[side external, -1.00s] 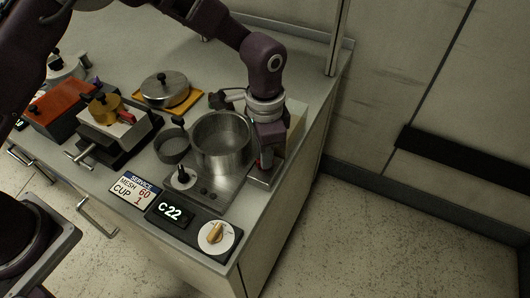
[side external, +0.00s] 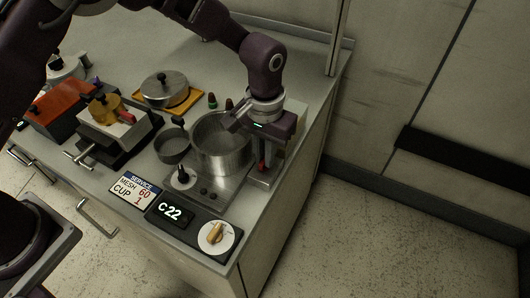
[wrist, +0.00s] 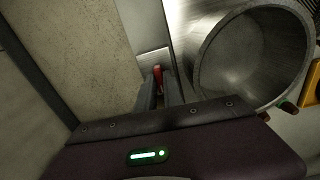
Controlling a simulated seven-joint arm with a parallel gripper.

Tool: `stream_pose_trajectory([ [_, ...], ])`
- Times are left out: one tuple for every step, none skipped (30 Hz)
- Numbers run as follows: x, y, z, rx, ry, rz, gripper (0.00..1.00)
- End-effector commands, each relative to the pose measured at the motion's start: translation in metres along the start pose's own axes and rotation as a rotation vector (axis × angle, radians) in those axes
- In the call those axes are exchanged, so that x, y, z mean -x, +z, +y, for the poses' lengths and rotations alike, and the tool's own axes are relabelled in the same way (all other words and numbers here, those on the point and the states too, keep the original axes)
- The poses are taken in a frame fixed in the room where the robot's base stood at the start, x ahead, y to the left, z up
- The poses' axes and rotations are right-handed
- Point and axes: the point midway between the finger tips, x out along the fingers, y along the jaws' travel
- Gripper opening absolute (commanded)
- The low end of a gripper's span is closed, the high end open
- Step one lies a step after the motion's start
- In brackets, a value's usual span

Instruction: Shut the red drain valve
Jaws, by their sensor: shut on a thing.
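The red drain valve handle (side external: 262,167) is a small red lever just right of the steel pot (side external: 222,146), low by the steel plate. In the wrist view the red handle (wrist: 158,75) shows between my two fingertips. My gripper (side external: 265,153) points down beside the pot and is shut on the handle. In the wrist view my gripper (wrist: 160,88) reaches forward with its fingers close about the red part. The fingers cover much of the handle, and I cannot tell its exact angle. The valve body is hidden.
The pot's rim is close beside my gripper. A lidded pan (side external: 165,89) on a yellow board, a dark cup (side external: 172,147) and a box with a brass knob and red lever (side external: 127,117) stand to the left. A dial (side external: 216,237) and display (side external: 170,213) sit in front. The bench edge is close on the right.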

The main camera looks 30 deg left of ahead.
Motion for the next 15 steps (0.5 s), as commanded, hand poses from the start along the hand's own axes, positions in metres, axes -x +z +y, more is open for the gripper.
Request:
stream_pose_trajectory([
  [0.0014, -0.0005, 0.0001, 0.015, 0.001, 0.002, 0.00],
  [0.0014, -0.0005, 0.0001, 0.023, 0.001, 0.002, 0.00],
  [0.0014, -0.0005, 0.0001, 0.032, 0.001, 0.002, 0.00],
  [0.0014, -0.0006, 0.0001, 0.038, 0.001, 0.002, 0.00],
  [0.0014, -0.0005, 0.0001, 0.044, 0.001, 0.002, 0.00],
  [0.0014, -0.0005, 0.0001, 0.050, 0.001, 0.002, 0.00],
  [0.0014, -0.0005, 0.0001, 0.054, 0.001, 0.002, 0.00],
  [0.0014, -0.0006, 0.0001, 0.057, 0.001, 0.002, 0.00],
  [0.0014, -0.0005, 0.0002, 0.060, 0.001, 0.002, 0.00],
  [0.0014, -0.0006, 0.0002, 0.061, 0.001, 0.002, 0.00],
  [0.0014, -0.0006, 0.0002, 0.062, 0.001, 0.002, 0.00],
  [0.0014, -0.0006, 0.0002, 0.063, 0.001, 0.002, 0.00],
  [0.0014, -0.0006, 0.0002, 0.064, 0.001, 0.002, 0.00],
  [0.0014, -0.0006, 0.0002, 0.064, 0.002, 0.002, 0.00],
  [0.0014, -0.0006, 0.0002, 0.064, 0.002, 0.002, 0.00],
])
